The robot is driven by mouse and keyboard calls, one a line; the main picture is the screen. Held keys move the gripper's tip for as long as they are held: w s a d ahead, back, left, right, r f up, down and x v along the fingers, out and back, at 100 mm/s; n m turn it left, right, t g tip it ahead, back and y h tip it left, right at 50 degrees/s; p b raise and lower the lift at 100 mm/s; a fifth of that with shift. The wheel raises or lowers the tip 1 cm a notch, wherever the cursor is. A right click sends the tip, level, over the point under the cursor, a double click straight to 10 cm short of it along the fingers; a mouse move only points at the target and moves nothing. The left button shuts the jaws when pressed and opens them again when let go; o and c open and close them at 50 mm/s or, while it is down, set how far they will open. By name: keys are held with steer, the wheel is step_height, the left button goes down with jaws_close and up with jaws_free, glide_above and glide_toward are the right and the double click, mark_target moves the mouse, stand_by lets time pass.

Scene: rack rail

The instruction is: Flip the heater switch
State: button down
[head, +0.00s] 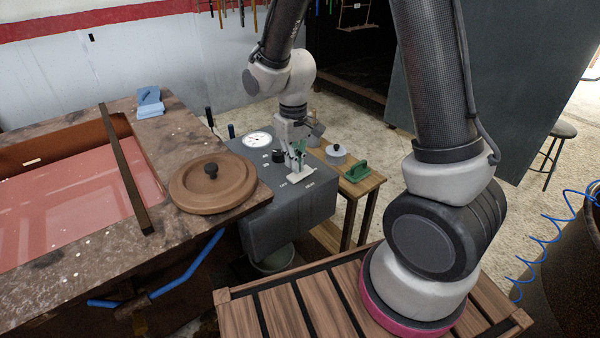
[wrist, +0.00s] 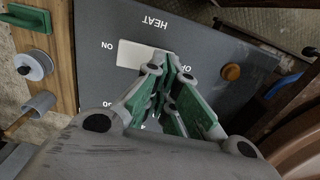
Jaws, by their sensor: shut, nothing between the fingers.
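The heater switch is a pale rocker plate (wrist: 140,55) on a dark grey control box, under the word HEAT and between the marks ON and OFF in the wrist view. It also shows in the head view (head: 299,176) on top of the grey box (head: 290,212). My gripper (wrist: 172,72) is shut and empty, its green-padded fingertips at the OFF side of the switch and hiding part of that end and label. In the head view my gripper (head: 299,166) points down at the switch. I cannot tell whether the tips touch it or which way the rocker is tilted.
A round dial (head: 257,139) and a black knob (head: 278,156) sit on the same box. A brown lid (head: 213,184) lies on the tabletop left of it. A wooden stand (head: 362,186) at the right holds a green-handled tool (head: 352,173) and a grey lidded pot (head: 336,154).

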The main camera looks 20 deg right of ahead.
mark_target(294, 176)
steer(key=shift+r, duration=2.2)
steer(key=s+d+r+m+t, duration=0.3)
steer(key=s+d+r+t, duration=0.1)
steer(key=s+d+r, duration=1.1)
steer(key=s+r, duration=0.3)
steer(key=s, duration=0.1)
steer(key=shift+m, duration=0.3)
steer(key=shift+a, duration=0.15)
